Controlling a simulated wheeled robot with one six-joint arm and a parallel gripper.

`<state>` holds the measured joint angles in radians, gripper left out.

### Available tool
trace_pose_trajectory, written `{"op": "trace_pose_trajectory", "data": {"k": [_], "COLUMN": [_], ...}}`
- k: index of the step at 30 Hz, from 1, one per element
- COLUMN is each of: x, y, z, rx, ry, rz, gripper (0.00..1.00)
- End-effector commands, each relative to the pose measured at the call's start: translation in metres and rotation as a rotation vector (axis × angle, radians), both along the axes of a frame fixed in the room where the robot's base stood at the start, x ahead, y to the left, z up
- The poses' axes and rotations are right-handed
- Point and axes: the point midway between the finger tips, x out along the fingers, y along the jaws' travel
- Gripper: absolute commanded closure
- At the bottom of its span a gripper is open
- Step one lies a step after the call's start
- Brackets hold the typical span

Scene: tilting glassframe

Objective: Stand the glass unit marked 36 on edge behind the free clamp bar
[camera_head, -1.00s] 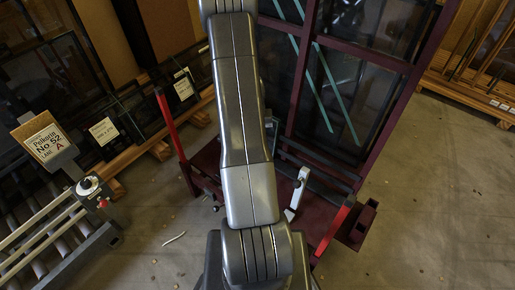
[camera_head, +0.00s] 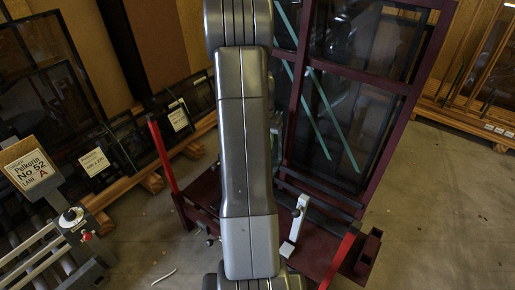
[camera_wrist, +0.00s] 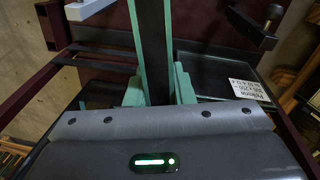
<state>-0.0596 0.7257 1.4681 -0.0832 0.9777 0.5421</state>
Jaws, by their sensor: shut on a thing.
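In the wrist view my gripper (camera_wrist: 156,88) has its green jaws shut on a thick glass unit (camera_wrist: 151,35), seen edge-on as a dark strip with pale green edges. The number 36 is not visible on it. The dark red frame (camera_head: 385,57) holds dark panes in the head view. A pale clamp piece (camera_head: 296,218) stands low at the frame; a pale clamp part (camera_wrist: 88,8) shows at the wrist view's top left. A dark knobbed part (camera_wrist: 262,22) is at top right. My arm hides the gripper in the head view; which clamp bar is free cannot be told.
A labelled dark pane (camera_wrist: 222,78) lies right of the held unit. Red posts (camera_head: 161,155) flank the frame's base. A roller stand (camera_head: 45,245) and sign (camera_head: 31,167) are at left, with wooden racks behind. Bare floor lies at right.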

Motion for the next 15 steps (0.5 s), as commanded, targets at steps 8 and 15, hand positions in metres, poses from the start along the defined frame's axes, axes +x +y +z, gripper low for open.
{"op": "trace_pose_trajectory", "data": {"k": [8,15], "x": [0.012,0.019], "y": [-0.048,-0.091], "z": [0.024,0.040], "rx": [0.005,0.011], "ry": [-0.010,-0.013], "rz": [-0.381,-0.723], "gripper": [1.00,1.00]}}
